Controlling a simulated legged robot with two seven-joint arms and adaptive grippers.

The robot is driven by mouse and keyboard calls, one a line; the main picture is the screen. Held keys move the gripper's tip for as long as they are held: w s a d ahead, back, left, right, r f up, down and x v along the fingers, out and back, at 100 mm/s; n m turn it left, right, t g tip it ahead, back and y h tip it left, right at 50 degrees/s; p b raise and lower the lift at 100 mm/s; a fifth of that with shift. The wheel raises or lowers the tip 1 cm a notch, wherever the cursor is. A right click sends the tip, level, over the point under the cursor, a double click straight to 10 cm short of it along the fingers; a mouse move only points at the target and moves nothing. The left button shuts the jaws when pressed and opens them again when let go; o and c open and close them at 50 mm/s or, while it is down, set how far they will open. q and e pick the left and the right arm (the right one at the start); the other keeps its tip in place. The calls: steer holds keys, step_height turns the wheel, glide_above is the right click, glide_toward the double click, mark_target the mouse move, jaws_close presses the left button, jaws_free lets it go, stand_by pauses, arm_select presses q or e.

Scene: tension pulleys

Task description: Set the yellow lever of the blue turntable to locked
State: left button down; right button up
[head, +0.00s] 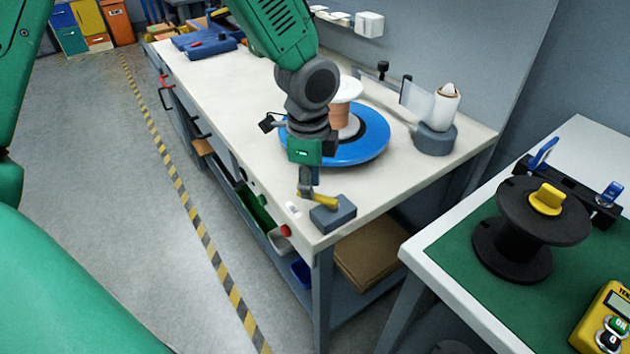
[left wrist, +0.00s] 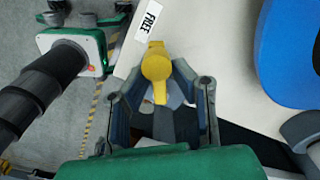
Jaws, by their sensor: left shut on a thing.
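The blue turntable (head: 372,150) lies on the white workbench and carries a copper-coloured spool with a white top (head: 346,90). Its yellow lever (head: 325,201) sits on a small grey block (head: 335,216) at the bench's near corner. In the left wrist view the yellow lever (left wrist: 156,67) points toward a white label reading FREE (left wrist: 149,19). My left gripper (head: 306,190) reaches down from above and is shut on the lever; its fingers (left wrist: 157,72) close in from both sides. The fingers hide part of the lever and block. My right gripper is not in view.
A white roll on a grey holder (head: 436,138) stands behind the turntable. A second table with a black spool (head: 512,255) and a yellow meter (head: 603,325) stands right, across a gap. Floor at left is clear.

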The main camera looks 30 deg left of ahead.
arm_select(q)
steer(key=s+n+p, duration=0.2)
steer(key=shift+a+p, duration=0.3)
steer(key=shift+a, duration=0.05)
steer(key=n+p, duration=0.1)
steer(key=n, duration=0.1)
steer(key=s+d+n+p, duration=0.1)
steer(key=n+p, duration=0.1)
steer(key=shift+s, duration=0.3)
steer(key=n+p, duration=0.1)
steer(key=n, duration=0.1)
steer(key=s+d+n+p, duration=0.1)
steer(key=n+p, duration=0.1)
steer(key=shift+s+d+f, duration=0.1)
steer(key=shift+s+f, duration=0.05)
steer(key=shift+s+d+f+n+p, duration=0.15)
steer(key=shift+d+n+p, duration=0.2)
steer(key=shift+n, duration=0.35)
steer(key=shift+d, duration=0.1)
steer(key=shift+s+d, duration=0.1)
steer(key=c, duration=1.3)
jaws_free()
steer(key=shift+n, duration=0.3)
